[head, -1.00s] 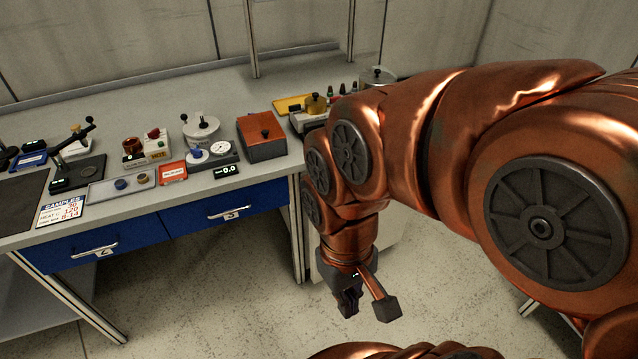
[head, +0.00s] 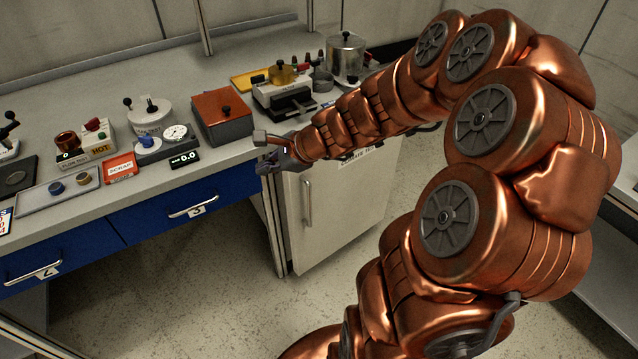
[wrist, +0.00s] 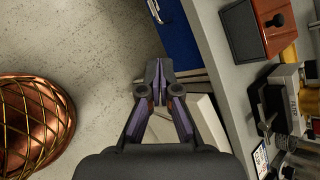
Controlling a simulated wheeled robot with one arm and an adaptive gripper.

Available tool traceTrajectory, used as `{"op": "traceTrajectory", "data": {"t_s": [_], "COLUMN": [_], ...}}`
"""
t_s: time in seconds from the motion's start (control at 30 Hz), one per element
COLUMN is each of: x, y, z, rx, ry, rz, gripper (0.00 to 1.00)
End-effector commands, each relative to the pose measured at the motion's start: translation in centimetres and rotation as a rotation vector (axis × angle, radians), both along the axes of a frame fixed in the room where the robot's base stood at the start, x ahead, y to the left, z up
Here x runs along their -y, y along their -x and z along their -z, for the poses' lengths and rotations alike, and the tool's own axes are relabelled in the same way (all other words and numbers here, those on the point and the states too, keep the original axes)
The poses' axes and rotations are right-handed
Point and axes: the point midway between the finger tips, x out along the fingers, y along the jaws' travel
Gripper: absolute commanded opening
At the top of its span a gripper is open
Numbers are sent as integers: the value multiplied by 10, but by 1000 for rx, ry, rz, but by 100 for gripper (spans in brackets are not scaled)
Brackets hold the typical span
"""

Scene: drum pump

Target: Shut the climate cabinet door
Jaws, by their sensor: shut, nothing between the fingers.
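The climate cabinet (head: 345,215) is a pale unit under the right part of the bench. Its door has a vertical bar handle (head: 307,203) near the left edge. The door's lower edge runs at a steeper slant than the drawer fronts, but I cannot tell how far it stands open. My forearm hides its top and part of its label. My gripper (head: 264,153) is shut and empty, pointing left at the bench's front edge beside drawer 3. In the wrist view my gripper (wrist: 157,84) has its fingertips together, with pale panels partly behind the fingers.
Blue drawers 2 (head: 60,245) and 3 (head: 190,195) are shut. The bench top holds an orange box (head: 222,118), a gauge (head: 175,134), a steel pot (head: 345,58) and several other items. Bench legs stand left of the cabinet. The floor (head: 190,300) in front is clear.

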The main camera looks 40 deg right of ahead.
Motion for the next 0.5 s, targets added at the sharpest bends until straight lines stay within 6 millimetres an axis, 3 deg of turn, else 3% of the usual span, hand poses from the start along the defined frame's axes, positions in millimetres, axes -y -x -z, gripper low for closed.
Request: {"op": "traceTrajectory", "data": {"t_s": [0.03, 0.1, 0.23, 0.4, 0.5], "x": [35, 78, 148, 200, 211], "y": [-8, -14, -8, 11, 16], "z": [28, 51, 95, 133, 142], "rx": [-28, -61, -127, -187, -203], "ry": [-71, -163, -306, -426, -457], "rz": [155, 358, 677, 931, 991], "gripper": [0, 0, 0, 0, 0]}}
